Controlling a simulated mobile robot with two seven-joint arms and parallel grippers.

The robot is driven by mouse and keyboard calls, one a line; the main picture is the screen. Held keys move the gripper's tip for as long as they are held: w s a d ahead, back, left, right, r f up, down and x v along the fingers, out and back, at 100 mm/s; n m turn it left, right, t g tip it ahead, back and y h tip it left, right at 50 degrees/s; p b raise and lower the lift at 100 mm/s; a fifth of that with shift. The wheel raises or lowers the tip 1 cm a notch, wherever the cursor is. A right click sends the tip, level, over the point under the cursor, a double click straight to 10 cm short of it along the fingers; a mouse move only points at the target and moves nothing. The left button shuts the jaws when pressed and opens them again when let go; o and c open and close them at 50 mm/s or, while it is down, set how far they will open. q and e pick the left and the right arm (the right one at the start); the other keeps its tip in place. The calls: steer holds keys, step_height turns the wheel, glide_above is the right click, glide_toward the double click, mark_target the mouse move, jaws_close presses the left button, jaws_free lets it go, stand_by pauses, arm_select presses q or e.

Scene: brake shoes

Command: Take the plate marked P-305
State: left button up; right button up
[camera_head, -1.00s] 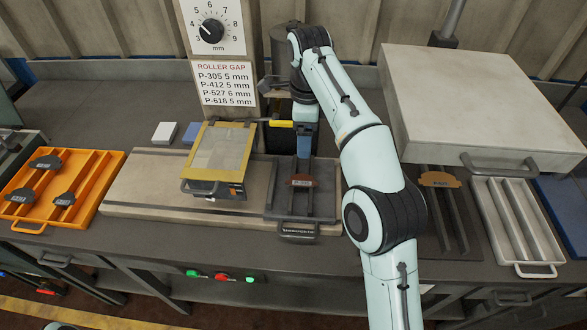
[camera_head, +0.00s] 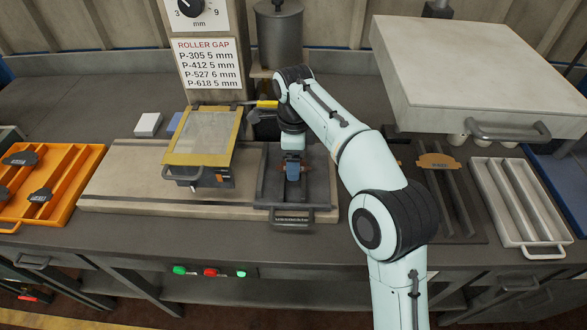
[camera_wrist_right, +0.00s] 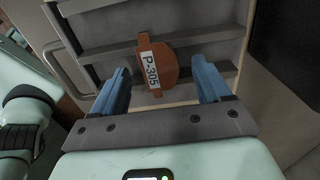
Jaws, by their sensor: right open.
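The plate marked P-305 (camera_wrist_right: 170,66) is a reddish-brown brake shoe plate with a white label. In the right wrist view it stands in a grey slotted tray (camera_wrist_right: 105,45), its label readable between my fingers. In the head view the tray (camera_head: 318,191) sits at the right end of the pale bench fixture, and my gripper hides most of the plate. My right gripper (camera_head: 292,174) is open above the plate, with one blue finger on each side of it. I cannot tell whether the fingers touch it. My left gripper is out of view.
A yellow-framed screen (camera_head: 203,135) stands left of the tray. An orange tray (camera_head: 72,190) with dark plates is at far left. Right of my arm are a dark rack with an orange-brown plate (camera_head: 438,161), a white tray (camera_head: 520,205) and a large raised pale hood (camera_head: 470,75).

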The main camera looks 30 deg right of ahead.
steer(key=shift+f, duration=0.25)
stand_by(0.7)
steer(key=c, duration=1.2)
